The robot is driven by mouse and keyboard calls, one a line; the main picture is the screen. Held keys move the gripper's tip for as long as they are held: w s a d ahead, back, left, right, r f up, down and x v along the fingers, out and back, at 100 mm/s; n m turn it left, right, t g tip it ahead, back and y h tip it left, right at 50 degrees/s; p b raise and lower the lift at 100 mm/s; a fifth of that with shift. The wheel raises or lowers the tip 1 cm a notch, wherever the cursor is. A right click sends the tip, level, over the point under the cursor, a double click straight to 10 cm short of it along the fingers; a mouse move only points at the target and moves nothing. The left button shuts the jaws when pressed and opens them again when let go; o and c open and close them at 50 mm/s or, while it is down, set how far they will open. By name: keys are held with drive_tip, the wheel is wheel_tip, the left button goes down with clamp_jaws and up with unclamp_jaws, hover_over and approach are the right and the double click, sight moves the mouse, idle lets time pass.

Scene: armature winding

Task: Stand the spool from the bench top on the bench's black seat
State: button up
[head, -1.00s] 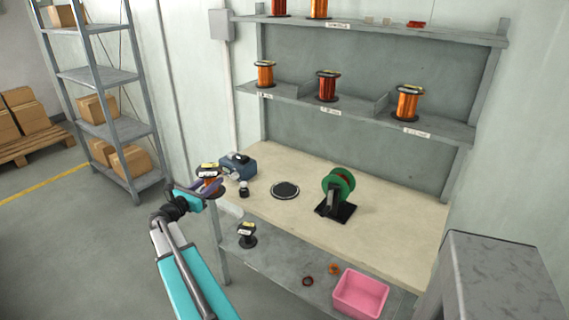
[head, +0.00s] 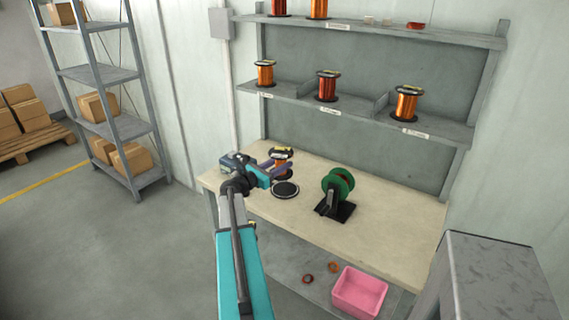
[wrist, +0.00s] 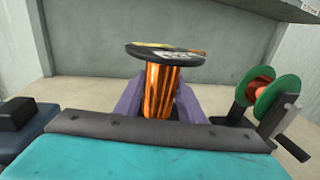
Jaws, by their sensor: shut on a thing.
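My gripper (head: 274,167) is shut on the copper spool (head: 281,163), which has dark flanges. The wrist view shows the spool (wrist: 158,82) upright between the purple fingers (wrist: 158,105), its black top flange carrying a label. In the head view the spool is at the back edge of the round black seat (head: 286,189) on the bench top (head: 320,218). The seat's front part is bare. I cannot tell whether the spool's base is above the bench or touching it. The seat is hidden in the wrist view.
A green reel on a black stand (head: 336,193) with a crank is right of the seat. A blue device (head: 236,160) is left, partly behind my arm. Shelves with several copper spools (head: 327,86) hang above. A pink bin (head: 359,292) is on the lower shelf.

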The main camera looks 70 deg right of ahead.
drive_tip(key=shift+s+d+r, duration=0.1)
drive_tip(key=shift+s+d, duration=0.35)
drive_tip(key=shift+s, duration=0.3)
drive_tip(key=shift+f, duration=0.2)
drive_tip(key=shift+f+b, duration=1.85)
drive_tip(key=shift+f, duration=1.35)
drive_tip(key=shift+f+b, duration=0.35)
drive_tip(key=shift+f, duration=0.25)
drive_tip(key=o, duration=1.3)
drive_tip(key=shift+w+a, duration=0.1)
drive_tip(key=shift+a, duration=0.05)
